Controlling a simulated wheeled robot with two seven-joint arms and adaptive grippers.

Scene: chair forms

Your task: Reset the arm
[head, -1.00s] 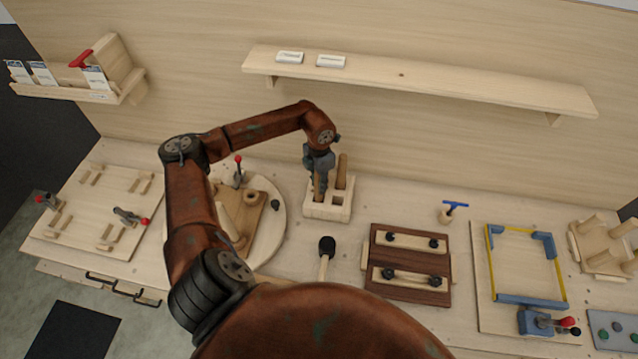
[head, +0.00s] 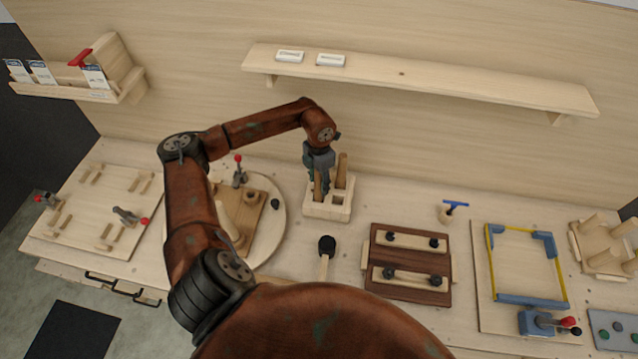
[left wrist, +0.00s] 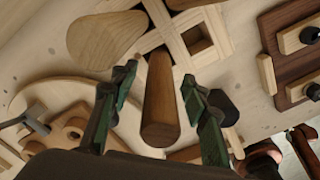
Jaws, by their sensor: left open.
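My left arm, rust-brown, reaches over the bench in the head view. Its gripper (head: 319,183) points down at a pale wooden block holder (head: 341,208) with square sockets. In the left wrist view the two green fingers (left wrist: 158,100) stand apart, open, with a wooden peg (left wrist: 161,105) between them. A gap shows on each side of the peg, and the fingers do not appear to touch it. A second wooden peg (head: 341,172) stands in the holder to the right. My right gripper is not seen.
A round board (head: 272,232) with a red-handled clamp lies left of the holder. A black-headed mallet (head: 327,245) lies in front. A dark wooden fixture (head: 408,262) and a blue-and-yellow frame (head: 527,265) are to the right. A shelf (head: 420,80) is on the wall behind.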

